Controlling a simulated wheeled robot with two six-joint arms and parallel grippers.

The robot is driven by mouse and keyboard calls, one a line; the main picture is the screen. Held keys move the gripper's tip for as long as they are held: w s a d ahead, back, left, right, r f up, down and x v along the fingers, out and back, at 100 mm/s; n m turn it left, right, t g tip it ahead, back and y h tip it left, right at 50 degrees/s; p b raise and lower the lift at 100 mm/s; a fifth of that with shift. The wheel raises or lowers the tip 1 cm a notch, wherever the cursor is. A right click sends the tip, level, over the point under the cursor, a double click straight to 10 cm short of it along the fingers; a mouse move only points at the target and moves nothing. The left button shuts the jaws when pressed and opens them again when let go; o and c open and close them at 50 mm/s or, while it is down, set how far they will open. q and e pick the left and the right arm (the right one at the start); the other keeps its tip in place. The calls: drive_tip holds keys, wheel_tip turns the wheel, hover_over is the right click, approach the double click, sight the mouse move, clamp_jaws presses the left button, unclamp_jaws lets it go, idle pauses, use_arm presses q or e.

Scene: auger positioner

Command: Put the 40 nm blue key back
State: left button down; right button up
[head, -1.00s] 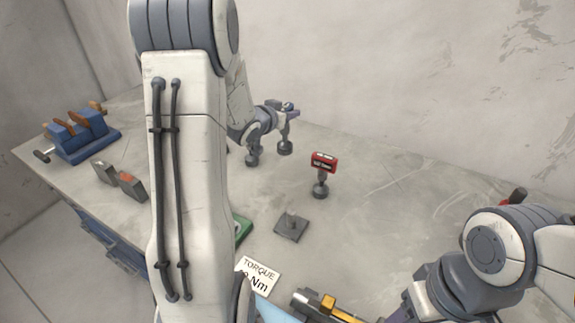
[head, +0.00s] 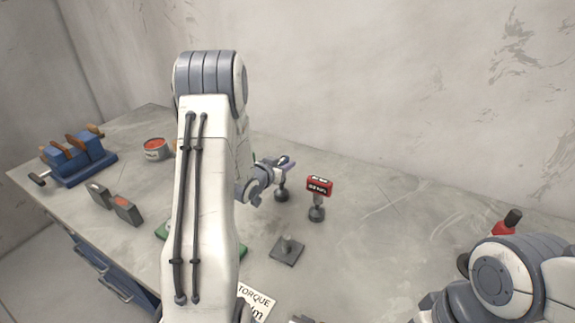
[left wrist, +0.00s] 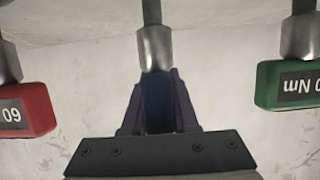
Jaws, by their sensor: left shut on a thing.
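My left gripper (left wrist: 157,105) is shut on the dark blue key (left wrist: 157,95), whose block sits between the fingers in the left wrist view. A silver collar and thin stem (left wrist: 155,45) line up with the block, like those of the keys on either side. In the head view my left gripper (head: 284,164) is at a dark round stand (head: 282,194), left of the red key; the blue block is hard to make out there. My right gripper is out of frame; only my right arm shows.
The red key (head: 319,186) stands close on the right; its "60" shows in the left wrist view. A green key (left wrist: 288,84) is on the other side. A square plate with a peg (head: 287,250) and a torque card (head: 256,302) lie nearer. A blue rack (head: 80,160) stands far left.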

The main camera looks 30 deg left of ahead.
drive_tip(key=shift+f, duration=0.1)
use_arm(q)
drive_tip(key=c, duration=1.1)
unclamp_jaws()
drive_tip(key=shift+f, duration=0.2)
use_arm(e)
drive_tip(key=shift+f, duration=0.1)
use_arm(q)
drive_tip(key=o, duration=0.4)
drive_tip(key=shift+d+r, duration=0.1)
drive_tip(key=shift+r, duration=0.1)
